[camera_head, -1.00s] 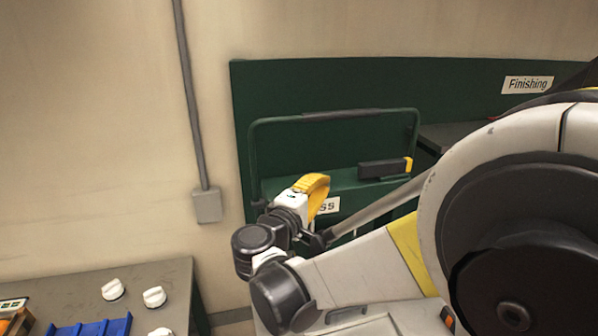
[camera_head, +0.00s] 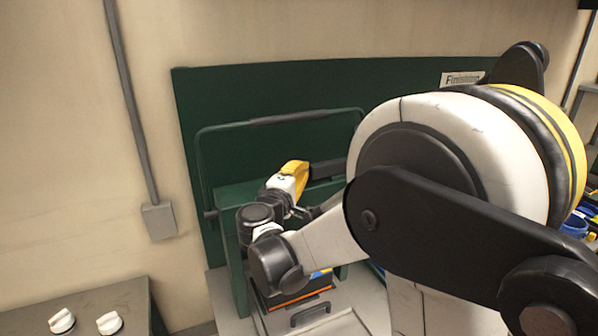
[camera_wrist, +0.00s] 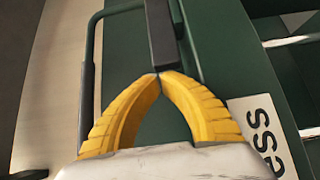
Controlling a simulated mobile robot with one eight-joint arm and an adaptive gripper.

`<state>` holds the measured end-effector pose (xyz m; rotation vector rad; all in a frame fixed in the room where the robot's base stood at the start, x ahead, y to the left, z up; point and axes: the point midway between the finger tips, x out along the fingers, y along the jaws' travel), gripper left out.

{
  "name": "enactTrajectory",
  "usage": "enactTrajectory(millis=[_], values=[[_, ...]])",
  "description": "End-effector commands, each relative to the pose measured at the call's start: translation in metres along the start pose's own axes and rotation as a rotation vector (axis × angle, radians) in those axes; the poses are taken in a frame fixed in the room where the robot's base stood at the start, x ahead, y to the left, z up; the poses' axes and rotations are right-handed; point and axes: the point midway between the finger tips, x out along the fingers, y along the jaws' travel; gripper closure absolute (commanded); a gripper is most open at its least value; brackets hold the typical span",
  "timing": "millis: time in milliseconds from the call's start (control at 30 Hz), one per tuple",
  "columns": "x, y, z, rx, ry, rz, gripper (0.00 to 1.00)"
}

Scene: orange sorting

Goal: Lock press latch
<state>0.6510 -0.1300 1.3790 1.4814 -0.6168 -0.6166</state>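The press (camera_head: 233,192) is a dark green frame against the green back panel. Its latch, a black bar (camera_head: 328,168), lies level on the press top. My arm covers its right end. In the wrist view the latch bar (camera_wrist: 159,35) runs up from my fingertips. My gripper (camera_wrist: 159,76) has yellow fingers whose tips come together at the near end of the bar. I see nothing clearly held between them. In the head view my gripper (camera_head: 302,167) is at the bar's left end.
A U-shaped handle (camera_head: 290,118) rises behind the latch. A label (camera_wrist: 262,135) is on the press front. Below my wrist is an orange-edged item (camera_head: 300,292) on a pale surface. A grey bench (camera_head: 95,300) with white knobs stands at left.

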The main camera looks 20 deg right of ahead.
Motion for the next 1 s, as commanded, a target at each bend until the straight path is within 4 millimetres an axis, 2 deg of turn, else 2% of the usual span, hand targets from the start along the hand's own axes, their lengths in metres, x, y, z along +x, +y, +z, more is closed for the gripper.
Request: enactTrajectory(millis=[167,333,467,1000], values=[[0.004,-0.001,0.005,0.000,-0.003,0.000,1.00],[0.027,-0.002,0.029,0.000,-0.006,0.000,1.00],[0.039,-0.001,0.040,0.000,-0.003,0.000,1.00],[0.040,-0.001,0.037,0.000,0.000,0.000,1.00]])
